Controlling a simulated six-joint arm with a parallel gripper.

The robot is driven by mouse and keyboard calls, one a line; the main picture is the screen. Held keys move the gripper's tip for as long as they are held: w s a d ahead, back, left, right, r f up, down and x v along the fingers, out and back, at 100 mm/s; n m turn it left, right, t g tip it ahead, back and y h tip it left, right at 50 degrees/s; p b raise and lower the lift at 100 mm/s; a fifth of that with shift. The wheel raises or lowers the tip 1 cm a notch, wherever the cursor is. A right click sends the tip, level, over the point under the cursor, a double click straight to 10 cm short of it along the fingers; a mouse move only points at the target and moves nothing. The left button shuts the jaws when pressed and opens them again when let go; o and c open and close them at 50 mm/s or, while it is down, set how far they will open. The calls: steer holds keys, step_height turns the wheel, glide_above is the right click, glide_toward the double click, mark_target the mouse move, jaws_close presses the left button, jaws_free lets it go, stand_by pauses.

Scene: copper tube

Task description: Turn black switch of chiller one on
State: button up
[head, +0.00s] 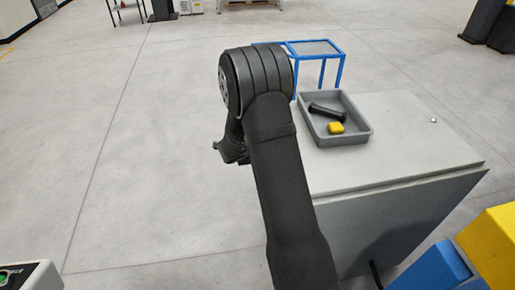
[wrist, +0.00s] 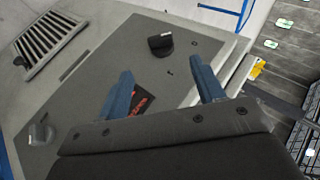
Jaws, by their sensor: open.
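In the wrist view, a black switch (wrist: 160,42) stands out from a grey panel (wrist: 100,75), near the panel's upper edge. My gripper (wrist: 161,64) shows two blue fingers spread apart with nothing between them. The switch lies beyond the fingertips, roughly in line with the gap, and looks apart from them. A dark label with red lettering (wrist: 140,101) is partly hidden behind the left finger. No number marking the chiller is readable. In the head view, the switch does not show, and my gripper (head: 231,152) is mostly hidden behind my arm.
Open floor lies left.

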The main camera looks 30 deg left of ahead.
steer(key=x, duration=1)
steer(key=shift+w+f, duration=0.1)
steer(key=shift+w, duration=0.1)
steer(key=c, duration=1)
